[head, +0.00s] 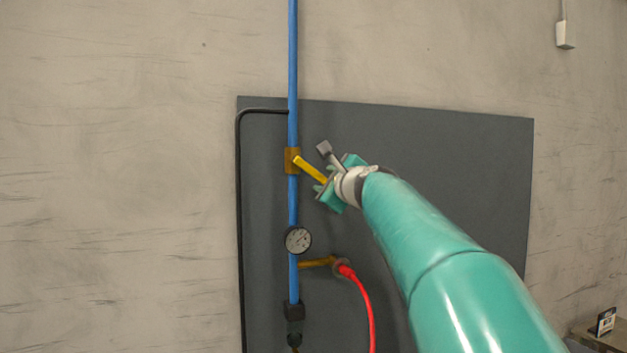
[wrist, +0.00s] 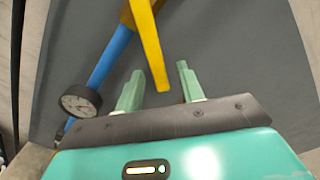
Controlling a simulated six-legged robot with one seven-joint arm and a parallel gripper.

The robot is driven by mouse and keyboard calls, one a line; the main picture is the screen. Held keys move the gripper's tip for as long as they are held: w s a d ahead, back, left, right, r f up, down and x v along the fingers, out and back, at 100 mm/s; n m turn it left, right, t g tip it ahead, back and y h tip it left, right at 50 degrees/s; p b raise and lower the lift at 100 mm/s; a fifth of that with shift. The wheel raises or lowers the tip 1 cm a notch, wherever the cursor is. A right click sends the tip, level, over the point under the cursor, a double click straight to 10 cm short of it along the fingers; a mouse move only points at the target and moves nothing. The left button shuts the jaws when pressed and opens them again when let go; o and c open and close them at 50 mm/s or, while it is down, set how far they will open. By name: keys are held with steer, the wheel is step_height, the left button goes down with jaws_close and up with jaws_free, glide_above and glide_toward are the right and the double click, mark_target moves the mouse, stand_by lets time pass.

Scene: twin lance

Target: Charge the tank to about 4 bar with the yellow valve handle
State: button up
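The yellow valve handle (head: 310,169) sticks out from a brass valve body (head: 292,161) on the blue vertical pipe (head: 293,60) and slants down to the right. My gripper (head: 325,183) is at the handle's free end in the head view. In the wrist view, the handle (wrist: 150,45) comes down with its tip between the two green fingers of my gripper (wrist: 159,85). The fingers are apart, with a gap on each side of the handle. The round pressure gauge (head: 298,240) is below the valve and also shows in the wrist view (wrist: 80,101). Its reading is too small to tell.
A brass side branch (head: 318,263) with a red hose (head: 365,300) leaves the pipe below the gauge. A thin black pipe (head: 240,200) runs down the left of the dark grey panel (head: 440,150). The panel right of the valve is bare apart from my arm.

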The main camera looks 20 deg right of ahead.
mark_target(323, 180)
steer(key=shift+w+f, duration=0.1)
steer(key=shift+w, duration=2.2)
steer(key=shift+c, duration=0.2)
jaws_close()
